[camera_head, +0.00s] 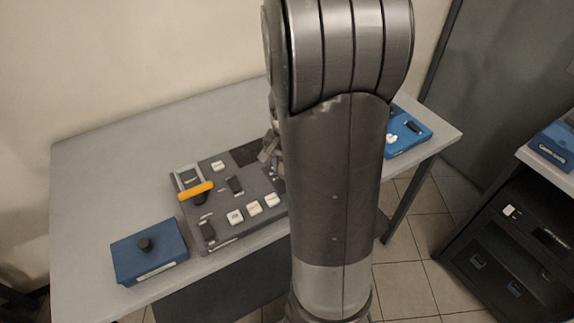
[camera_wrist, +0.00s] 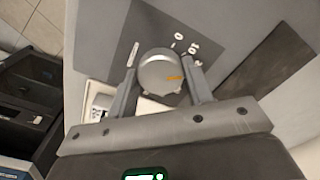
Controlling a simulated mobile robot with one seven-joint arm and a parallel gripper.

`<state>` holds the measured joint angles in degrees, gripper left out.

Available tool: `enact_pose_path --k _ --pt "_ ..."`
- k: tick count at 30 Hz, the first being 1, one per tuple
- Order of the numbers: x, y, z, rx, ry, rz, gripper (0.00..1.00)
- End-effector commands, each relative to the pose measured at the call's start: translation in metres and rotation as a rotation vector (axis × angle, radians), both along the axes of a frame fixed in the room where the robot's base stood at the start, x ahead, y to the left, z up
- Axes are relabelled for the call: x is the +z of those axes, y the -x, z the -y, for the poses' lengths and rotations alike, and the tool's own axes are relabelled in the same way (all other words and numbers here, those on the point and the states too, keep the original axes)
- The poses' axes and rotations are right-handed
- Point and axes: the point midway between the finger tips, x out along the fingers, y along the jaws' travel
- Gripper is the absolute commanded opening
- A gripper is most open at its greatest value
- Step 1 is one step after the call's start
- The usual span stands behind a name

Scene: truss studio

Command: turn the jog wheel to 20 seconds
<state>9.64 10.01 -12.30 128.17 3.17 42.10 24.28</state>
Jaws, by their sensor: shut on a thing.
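The jog wheel (camera_wrist: 157,72) is a round grey knob with an orange pointer mark, seen in the wrist view on a dark panel plate. The mark points to the right in that picture. Small white figures (camera_wrist: 180,38) stand beyond the wheel, too small to read surely. My gripper (camera_wrist: 164,70) is shut on the wheel, one finger on each side of it. In the head view my gripper (camera_head: 271,150) shows only partly at the right of the grey control panel (camera_head: 222,178), and my arm hides the wheel there.
The panel carries an orange-handled lever (camera_head: 196,191), black switches and several white buttons (camera_head: 254,208). The grey table (camera_head: 95,180) is bare at the far left.

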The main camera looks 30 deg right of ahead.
Motion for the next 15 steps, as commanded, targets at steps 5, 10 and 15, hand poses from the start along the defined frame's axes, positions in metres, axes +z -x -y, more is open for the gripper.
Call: enact_pose_path --k 5,10,15 --pt "0.0002 -0.0004 0.0002 -0.007 0.001 0.001 0.24" --pt "0.0003 -0.0005 0.0002 -0.007 0.0 0.001 0.24" --pt "0.0002 -0.0004 0.0002 -0.007 0.0 0.001 0.53"
